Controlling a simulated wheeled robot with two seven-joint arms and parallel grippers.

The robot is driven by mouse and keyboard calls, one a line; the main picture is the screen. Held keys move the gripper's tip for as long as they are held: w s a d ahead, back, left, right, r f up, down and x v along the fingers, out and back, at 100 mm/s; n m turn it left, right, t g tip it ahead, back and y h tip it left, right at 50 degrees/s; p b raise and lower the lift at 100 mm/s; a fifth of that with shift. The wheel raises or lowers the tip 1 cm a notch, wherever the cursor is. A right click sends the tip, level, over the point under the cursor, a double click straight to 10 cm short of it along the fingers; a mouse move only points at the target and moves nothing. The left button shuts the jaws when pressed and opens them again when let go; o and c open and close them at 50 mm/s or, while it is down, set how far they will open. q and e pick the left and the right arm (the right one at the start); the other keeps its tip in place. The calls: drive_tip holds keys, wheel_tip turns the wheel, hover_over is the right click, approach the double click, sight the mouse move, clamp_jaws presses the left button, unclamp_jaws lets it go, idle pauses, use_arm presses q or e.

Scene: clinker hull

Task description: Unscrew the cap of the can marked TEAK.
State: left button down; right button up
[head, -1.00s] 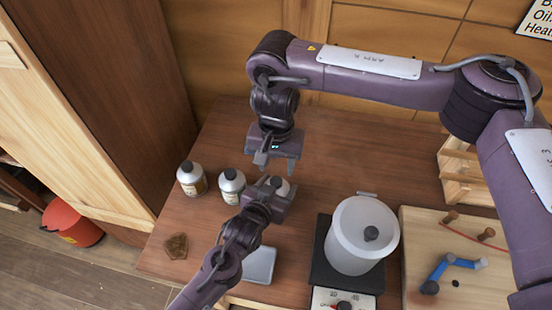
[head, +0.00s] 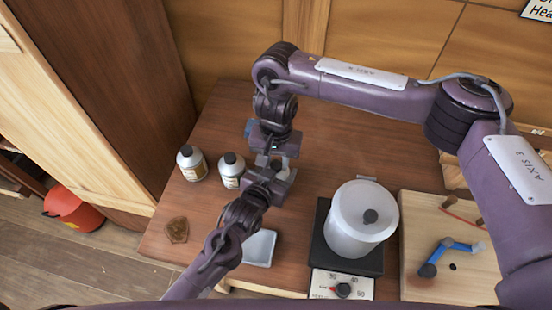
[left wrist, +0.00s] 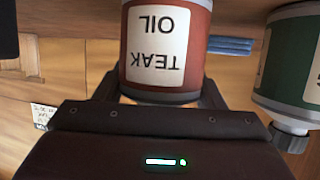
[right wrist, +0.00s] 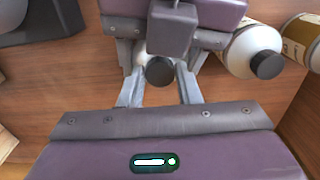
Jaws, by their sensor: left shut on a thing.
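The red TEAK can (left wrist: 165,45) shows upside down in the left wrist view, with a white label reading TEAK OIL. My left gripper (left wrist: 160,98) is shut on it, with a finger on each side. In the head view my left gripper (head: 270,182) and right gripper (head: 274,155) meet, hiding most of the can. The can's dark round cap (right wrist: 160,71) shows in the right wrist view. My right gripper (right wrist: 158,88) is open, its fingers on either side of the cap with gaps visible.
Two other capped cans (head: 191,163) (head: 232,170) stand left of the grippers. A white lidded pot (head: 362,220) sits on a dark dial-fronted base to the right. A grey tray (head: 259,248) and a brown patch (head: 177,230) lie nearer the front.

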drive_tip(key=shift+c, duration=1.2)
drive_tip(key=n, duration=0.3)
drive_tip(key=o, duration=1.1)
drive_tip(key=shift+r, duration=2.35)
drive_tip(key=shift+c, duration=0.4)
wheel_tip(320, 180, up, 3)
drive_tip(key=m, duration=0.2)
drive_tip(key=shift+m, duration=0.4)
drive_tip(key=shift+f, duration=0.2)
wheel_tip(320, 180, down, 7)
drive_tip(key=shift+f, duration=0.15)
